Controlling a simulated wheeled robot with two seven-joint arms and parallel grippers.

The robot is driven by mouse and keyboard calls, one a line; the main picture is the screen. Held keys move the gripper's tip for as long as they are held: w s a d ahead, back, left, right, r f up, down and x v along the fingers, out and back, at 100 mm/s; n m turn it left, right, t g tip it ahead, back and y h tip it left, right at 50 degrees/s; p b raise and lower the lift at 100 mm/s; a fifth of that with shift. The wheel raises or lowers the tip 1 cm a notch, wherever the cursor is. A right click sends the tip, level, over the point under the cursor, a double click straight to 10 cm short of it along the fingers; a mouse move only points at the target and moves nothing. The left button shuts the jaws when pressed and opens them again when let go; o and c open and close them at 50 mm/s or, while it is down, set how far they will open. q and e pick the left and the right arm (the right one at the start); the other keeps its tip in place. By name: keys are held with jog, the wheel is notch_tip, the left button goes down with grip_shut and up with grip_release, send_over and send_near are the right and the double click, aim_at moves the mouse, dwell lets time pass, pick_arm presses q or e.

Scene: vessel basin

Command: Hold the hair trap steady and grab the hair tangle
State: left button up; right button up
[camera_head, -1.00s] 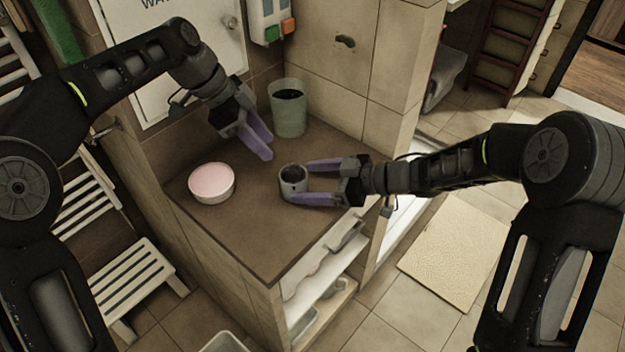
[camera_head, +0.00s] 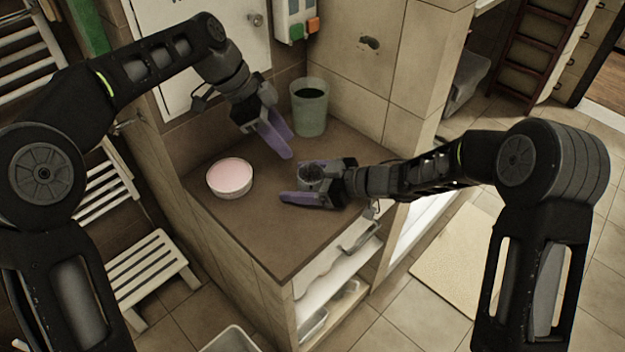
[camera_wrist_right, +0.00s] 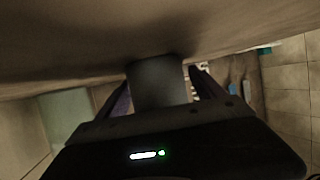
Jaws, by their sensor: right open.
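The hair trap, a small grey cup (camera_head: 310,184), stands on the brown counter. My right gripper (camera_head: 294,183) is open, with its purple fingers on either side of the trap; I cannot tell whether they touch it. In the right wrist view the trap (camera_wrist_right: 157,84) is a dark grey cylinder between the fingers, near the palm. The hair tangle (camera_head: 321,173) seems to be the dark patch in the trap's mouth; its shape is unclear. My left gripper (camera_head: 289,147) is open and empty, above the counter, behind and left of the trap, pointing down to the right.
A pink-topped white round tub (camera_head: 230,177) sits left of the trap. A grey-green cup (camera_head: 310,108) stands at the back by the tiled wall. The counter's (camera_head: 262,237) front part is clear, with open shelves below its right edge.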

jog(key=shift+c, duration=0.5)
jog(key=c, duration=1.3)
pick_arm(q)
jog(key=shift+d, duration=0.1)
jog(key=shift+c, duration=0.7)
pick_arm(e)
jog(key=shift+c, duration=0.2)
pick_arm(q)
jog(key=d, duration=0.2)
jog(key=s+d+m+y, duration=0.1)
jog(key=d, duration=0.2)
jog(key=s+d+r+y, duration=0.1)
jog(key=d, duration=0.2)
jog(key=shift+d, duration=0.2)
jog(key=shift+c, duration=1.1)
pick_arm(e)
jog(key=shift+a, duration=0.1)
pick_arm(q)
jog(key=a+n+y, duration=0.1)
jog(key=n, duration=0.1)
jog(key=w+a+r+n, duration=0.1)
jog(key=a+r+n+y, duration=0.1)
jog(key=a+n, duration=0.1)
jog(key=shift+w+n+t+y, duration=0.15)
jog(key=shift+n+t+y, duration=0.15)
